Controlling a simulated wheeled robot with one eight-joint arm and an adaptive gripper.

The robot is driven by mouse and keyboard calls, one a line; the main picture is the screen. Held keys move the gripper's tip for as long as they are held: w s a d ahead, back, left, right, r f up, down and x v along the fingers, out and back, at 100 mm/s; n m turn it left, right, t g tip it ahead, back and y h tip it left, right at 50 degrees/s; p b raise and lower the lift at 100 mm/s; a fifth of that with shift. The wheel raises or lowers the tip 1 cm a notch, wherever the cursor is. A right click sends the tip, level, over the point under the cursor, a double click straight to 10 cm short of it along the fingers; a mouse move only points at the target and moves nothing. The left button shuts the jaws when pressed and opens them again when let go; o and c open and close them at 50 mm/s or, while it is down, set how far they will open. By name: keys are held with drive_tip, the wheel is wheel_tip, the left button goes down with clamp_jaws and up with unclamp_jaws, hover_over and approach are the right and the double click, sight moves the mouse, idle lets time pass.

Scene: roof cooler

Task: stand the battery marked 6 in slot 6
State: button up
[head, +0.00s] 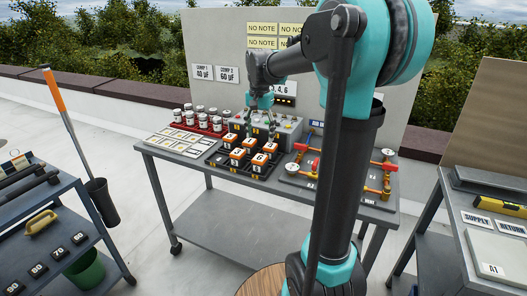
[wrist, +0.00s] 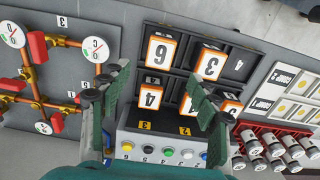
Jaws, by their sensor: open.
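The batteries are orange blocks with white numbered faces, standing in a black rack. One battery (wrist: 160,50) bears a figure that reads as 6, though the wrist picture is turned over; it appears to be the front right battery (head: 259,160) in the head view. Another battery (wrist: 209,64) stands beside it. More stand in the row behind, partly hidden by my fingers. An empty place (wrist: 238,65) in the rack (head: 214,159) seems marked 4. My gripper (head: 261,125) is open and empty over the back of the rack; its dark green-grey fingers (wrist: 157,103) are apart in the wrist view.
A grey box with coloured buttons (wrist: 168,152) stands behind the rack. Gauges and copper pipes with red valves (wrist: 70,75) lie to the head view's right. White-and-red canisters (head: 203,122) and a card board (head: 182,142) lie to its left.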

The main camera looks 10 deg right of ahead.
drive_tip(key=s+d+f+n+t, duration=0.2)
drive_tip(key=s+f+n, duration=0.1)
drive_tip(key=s+f, duration=0.6)
drive_tip(key=s+d+f+n+t, duration=0.2)
drive_tip(key=s+f+n, duration=0.2)
drive_tip(key=s+f, duration=0.6)
drive_tip(key=s, duration=0.3)
drive_tip(key=shift+f, duration=0.25)
